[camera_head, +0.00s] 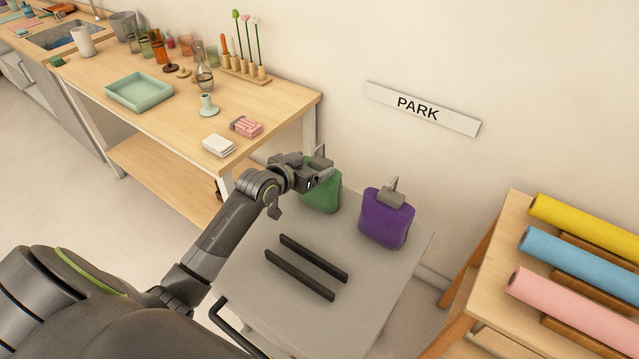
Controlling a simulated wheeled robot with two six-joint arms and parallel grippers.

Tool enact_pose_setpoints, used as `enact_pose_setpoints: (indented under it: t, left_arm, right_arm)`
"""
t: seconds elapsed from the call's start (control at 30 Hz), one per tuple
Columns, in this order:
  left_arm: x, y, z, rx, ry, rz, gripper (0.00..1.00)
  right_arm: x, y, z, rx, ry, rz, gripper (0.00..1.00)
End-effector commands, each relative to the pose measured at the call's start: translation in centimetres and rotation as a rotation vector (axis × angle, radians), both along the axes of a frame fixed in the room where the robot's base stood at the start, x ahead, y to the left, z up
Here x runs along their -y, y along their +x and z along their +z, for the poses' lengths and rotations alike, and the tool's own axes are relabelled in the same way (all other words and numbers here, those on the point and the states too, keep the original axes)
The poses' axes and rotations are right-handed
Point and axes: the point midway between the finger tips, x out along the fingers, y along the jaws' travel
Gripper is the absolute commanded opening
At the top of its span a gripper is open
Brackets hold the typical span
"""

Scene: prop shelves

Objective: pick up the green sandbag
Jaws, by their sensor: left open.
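The green sandbag (324,196) stands on a grey cart top (352,305) at its back left, partly hidden behind my left gripper. My left gripper (318,180) is at the upper part of the green sandbag, with its jaws open. I cannot tell whether the jaws are around the sandbag's grey top or only in front of it. A purple sandbag (385,220) with a grey clip-like top stands to the right on the same cart, apart from the gripper. My right gripper is not in view.
Two dark bars (300,273) lie on the cart's middle. A wooden table (180,122) with a green tray (140,92) and vases stands left. A rack with yellow, blue and pink rolls (570,258) stands right. A PARK sign (421,108) is on the wall behind.

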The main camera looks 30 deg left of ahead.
Motion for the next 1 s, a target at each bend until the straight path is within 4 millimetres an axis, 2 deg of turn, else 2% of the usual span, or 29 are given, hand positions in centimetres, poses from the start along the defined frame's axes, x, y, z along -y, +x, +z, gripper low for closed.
enact_pose_setpoints:
  t: [0.13, 0.3, 0.67, 1.0]
  left_arm:
    - [0.7, 1.8, -0.3, 0.0, -0.003, 0.0, 0.8]
    - [0.8, 3.3, -1.1, -0.001, -0.001, -0.001, 0.8]
    - [0.9, 3.7, -1.4, 0.0, 0.0, 0.0, 0.79]
    - [0.9, 3.7, -1.4, 0.0, 0.0, 0.0, 0.34]
  right_arm:
    - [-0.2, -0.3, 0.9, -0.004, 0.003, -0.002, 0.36]
    - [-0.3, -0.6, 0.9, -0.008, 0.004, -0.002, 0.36]
    - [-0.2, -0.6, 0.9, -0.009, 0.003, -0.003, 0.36]
    - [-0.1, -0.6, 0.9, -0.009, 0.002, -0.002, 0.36]
